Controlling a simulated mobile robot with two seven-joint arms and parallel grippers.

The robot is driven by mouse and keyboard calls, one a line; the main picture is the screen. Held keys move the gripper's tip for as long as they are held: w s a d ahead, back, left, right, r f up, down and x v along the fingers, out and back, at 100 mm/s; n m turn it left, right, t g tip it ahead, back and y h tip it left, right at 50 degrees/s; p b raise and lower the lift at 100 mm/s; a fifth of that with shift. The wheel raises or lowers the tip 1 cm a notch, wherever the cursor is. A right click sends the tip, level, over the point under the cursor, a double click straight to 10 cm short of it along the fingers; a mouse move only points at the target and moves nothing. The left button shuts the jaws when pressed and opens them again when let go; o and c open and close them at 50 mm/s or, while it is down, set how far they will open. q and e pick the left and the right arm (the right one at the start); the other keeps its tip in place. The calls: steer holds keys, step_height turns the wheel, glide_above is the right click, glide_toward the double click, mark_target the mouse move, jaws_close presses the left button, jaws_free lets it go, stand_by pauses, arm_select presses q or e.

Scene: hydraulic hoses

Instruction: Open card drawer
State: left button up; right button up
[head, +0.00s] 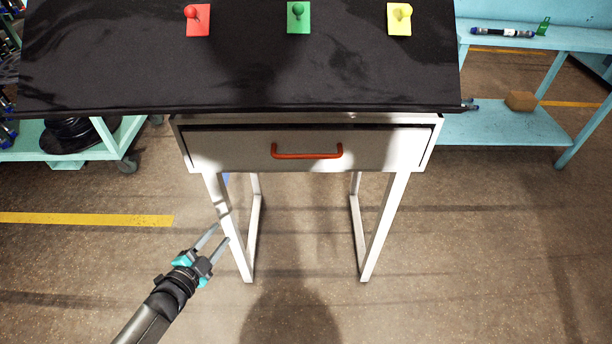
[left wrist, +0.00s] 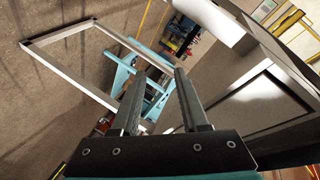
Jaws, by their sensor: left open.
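The card drawer (head: 235,149) is a light grey front under the black table top, with a red-orange bar handle (head: 307,155) at its middle. A thin dark gap runs along its top edge, and the front sits about level with its frame. My left gripper (head: 221,237) is open and empty, below and to the left of the drawer, near the table's left front leg. It touches neither drawer nor handle. In the left wrist view the two dark fingers (left wrist: 157,100) stand apart with nothing between them. The handle does not show there. My right gripper is not in view.
The black table top (head: 240,70) carries a red block (head: 198,21), a green block (head: 298,18) and a yellow block (head: 399,21), each with a knob. White table legs (head: 383,230) stand below. Teal shelving (head: 510,122) is at right, a teal cart (head: 110,140) at left. Floor in front is clear.

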arm_select(q)
steer(key=w+d+r+m+h+b, duration=0.4)
steer(key=w+r+m+h+b, duration=0.25)
steer(key=r+m, duration=0.35)
steer(key=m+g+h+b, duration=0.5)
steer(key=m+g+h, duration=0.3)
steer(key=m, duration=0.6)
glide_toward(306, 155)
steer(key=x, duration=0.3)
steer(key=b+x, duration=0.1)
steer(key=x, duration=0.2)
steer(key=b+x, duration=0.1)
steer(key=x, duration=0.1)
steer(key=shift+w+d+f, duration=0.15)
steer(key=shift+d+f, duration=0.1)
steer(key=shift+d, duration=0.2)
steer(key=shift+w+d+r, duration=0.15)
steer(key=shift+w+d, duration=0.05)
steer(key=shift+d, duration=0.35)
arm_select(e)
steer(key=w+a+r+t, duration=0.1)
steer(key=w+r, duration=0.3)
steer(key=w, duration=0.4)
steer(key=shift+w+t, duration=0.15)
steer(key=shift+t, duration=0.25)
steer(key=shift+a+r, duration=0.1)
arm_select(q)
jaws_close()
